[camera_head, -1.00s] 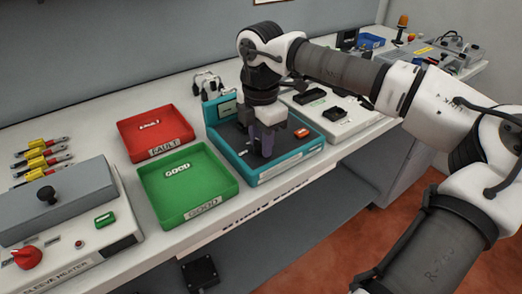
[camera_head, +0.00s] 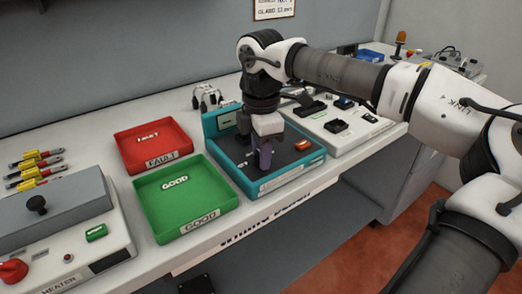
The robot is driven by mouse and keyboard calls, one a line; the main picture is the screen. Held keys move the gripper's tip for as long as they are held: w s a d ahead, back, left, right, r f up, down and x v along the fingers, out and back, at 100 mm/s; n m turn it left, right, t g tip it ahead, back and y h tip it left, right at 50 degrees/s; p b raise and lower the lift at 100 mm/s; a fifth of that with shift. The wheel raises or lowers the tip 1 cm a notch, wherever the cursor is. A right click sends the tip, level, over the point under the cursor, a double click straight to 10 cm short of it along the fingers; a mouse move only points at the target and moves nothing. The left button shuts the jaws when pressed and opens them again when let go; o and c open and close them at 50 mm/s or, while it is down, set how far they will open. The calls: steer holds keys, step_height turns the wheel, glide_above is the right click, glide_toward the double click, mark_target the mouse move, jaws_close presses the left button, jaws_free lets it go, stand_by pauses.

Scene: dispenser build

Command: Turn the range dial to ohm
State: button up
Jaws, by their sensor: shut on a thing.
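The teal tester (camera_head: 293,178) with a dark top panel stands on the bench, with an upright screen part at its back left and an orange-red button (camera_head: 303,145) at its right. My gripper (camera_head: 265,160) points straight down over the middle of the dark panel. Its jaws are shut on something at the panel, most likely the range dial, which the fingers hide. The dial's pointer and the range marks cannot be read here.
A green GOOD tray (camera_head: 187,227) and a red FAULT tray (camera_head: 153,163) stand left of the tester. A grey sleeve heater (camera_head: 55,215) is at front left, with yellow-sleeved leads (camera_head: 33,160) behind it. A white fixture (camera_head: 365,138) stands close on the right.

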steer(key=o, duration=1)
steer(key=shift+c, duration=0.2)
step_height(320, 180, up, 14)
steer(key=shift+f, duration=0.1)
